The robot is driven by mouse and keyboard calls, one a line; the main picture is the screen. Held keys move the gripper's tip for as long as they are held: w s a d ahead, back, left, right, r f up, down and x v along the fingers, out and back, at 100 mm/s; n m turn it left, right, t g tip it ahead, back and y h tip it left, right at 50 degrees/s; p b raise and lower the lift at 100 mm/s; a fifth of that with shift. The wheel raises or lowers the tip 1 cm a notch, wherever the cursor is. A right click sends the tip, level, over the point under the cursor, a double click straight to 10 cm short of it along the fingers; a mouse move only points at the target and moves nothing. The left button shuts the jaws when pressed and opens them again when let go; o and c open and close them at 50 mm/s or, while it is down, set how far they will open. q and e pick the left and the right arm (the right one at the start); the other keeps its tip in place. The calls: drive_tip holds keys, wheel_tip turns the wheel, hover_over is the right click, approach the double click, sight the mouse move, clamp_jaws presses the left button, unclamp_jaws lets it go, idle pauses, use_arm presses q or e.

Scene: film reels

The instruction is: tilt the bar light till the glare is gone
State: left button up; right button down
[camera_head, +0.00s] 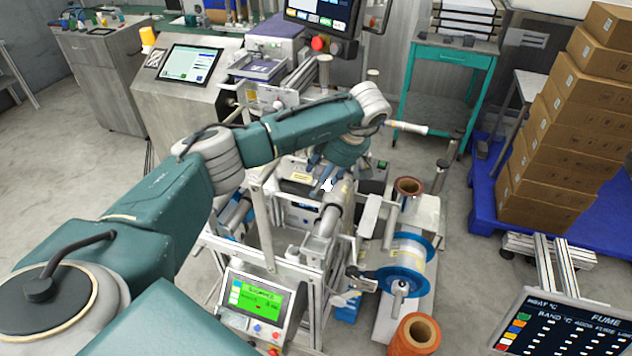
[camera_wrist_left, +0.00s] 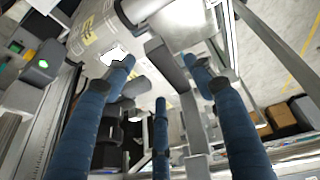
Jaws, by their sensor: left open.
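My left gripper (camera_head: 318,178) reaches down over the middle of the machine, its wrist hiding part of what lies beneath. In the left wrist view its blue fingers (camera_wrist_left: 160,72) are spread apart. A short dark grey bar (camera_wrist_left: 170,65) lies between the fingertips; it may be the bar light, but I cannot tell for sure. No finger clearly closes on it. A bright white glare patch (camera_wrist_left: 113,54) shows on a pale surface with yellow labels beside the left fingertip. It also shows as a small white spot in the head view (camera_head: 327,186). My right gripper is not in view.
A blue-flanged reel (camera_head: 418,282) and an orange-brown core (camera_head: 414,335) stand right of the machine. A panel with a green screen (camera_head: 256,300) is at its front. Stacked cartons (camera_head: 565,120) stand on a blue pallet (camera_head: 484,205). Floor between pallet and machine is partly free.

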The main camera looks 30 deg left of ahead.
sight(303, 190)
use_arm(q)
drive_tip(key=shift+p+x, duration=0.45)
drive_tip(key=shift+x, duration=1.75)
drive_tip(key=shift+c, duration=0.5)
